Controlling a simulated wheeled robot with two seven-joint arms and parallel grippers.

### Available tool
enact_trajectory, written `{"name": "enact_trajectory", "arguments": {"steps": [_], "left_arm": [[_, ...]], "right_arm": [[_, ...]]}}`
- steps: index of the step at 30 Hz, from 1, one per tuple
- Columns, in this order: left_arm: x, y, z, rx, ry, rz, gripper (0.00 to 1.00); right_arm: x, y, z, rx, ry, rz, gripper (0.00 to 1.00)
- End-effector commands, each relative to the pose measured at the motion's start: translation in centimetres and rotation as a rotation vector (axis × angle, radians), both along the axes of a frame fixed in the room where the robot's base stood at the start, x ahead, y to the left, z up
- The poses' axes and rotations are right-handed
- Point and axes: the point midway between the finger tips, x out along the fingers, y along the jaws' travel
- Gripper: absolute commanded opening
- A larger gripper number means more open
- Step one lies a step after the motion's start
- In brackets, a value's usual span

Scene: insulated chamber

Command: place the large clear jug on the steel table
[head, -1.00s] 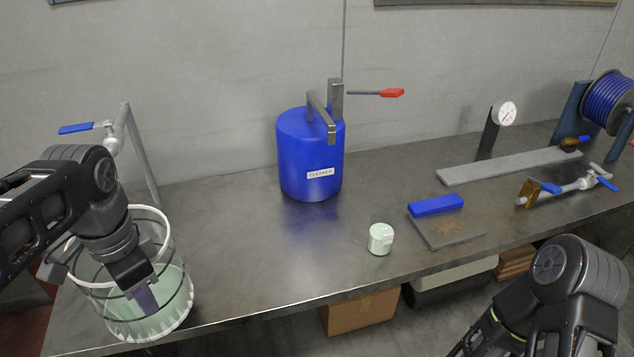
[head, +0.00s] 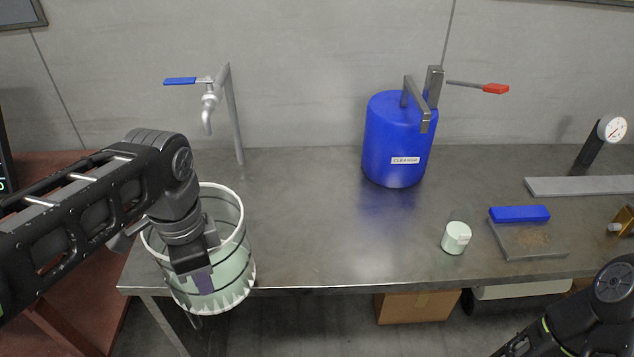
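The large clear jug (head: 234,225) is a wide see-through vessel with a white rim, dark bands and pale green contents. It is roughly upright at the left front of the steel table (head: 310,235); its lower part overlaps the front edge in the head view. Whether its base touches the table cannot be told. My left gripper (head: 198,280) points down at the jug's near side and appears shut on it; the exact grip is partly hidden. My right arm (head: 590,310) is at the lower right, in front of the table; its fingers are out of frame.
A tap with a blue lever (head: 208,100) stands behind the jug. A blue cleaner drum (head: 395,145) stands mid-table at the back. A small pale jar (head: 456,238) and a blue block (head: 519,214) on a plate (head: 530,243) are to the right. The table between jug and drum is clear.

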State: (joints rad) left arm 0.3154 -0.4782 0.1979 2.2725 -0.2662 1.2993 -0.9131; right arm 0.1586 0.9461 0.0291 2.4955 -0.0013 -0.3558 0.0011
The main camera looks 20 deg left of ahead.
Motion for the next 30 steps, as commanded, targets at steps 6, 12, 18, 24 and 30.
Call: {"name": "enact_trajectory", "arguments": {"steps": [6, 12, 18, 24, 30], "left_arm": [[0.8, 0.3, 0.1, 0.000, 0.000, 0.001, 0.00], [4.3, 1.5, 0.2, -0.001, 0.003, 0.000, 0.00], [9.6, 3.3, 0.3, -0.003, 0.003, 0.000, 0.00], [14.2, 4.9, 0.2, -0.001, 0.001, 0.000, 0.00], [16.1, 5.6, 0.1, 0.000, -0.001, 0.000, 0.00]], "right_arm": [[0.0, 0.0, 0.2, 0.000, 0.000, 0.000, 0.74], [0.0, 0.0, 1.1, 0.000, 0.001, 0.000, 0.74], [0.0, 0.0, 2.4, 0.000, 0.001, 0.000, 0.74], [-0.1, 0.0, 3.5, -0.001, 0.003, 0.001, 0.74], [-0.2, 0.0, 3.8, -0.002, 0.006, 0.000, 0.74]]}}
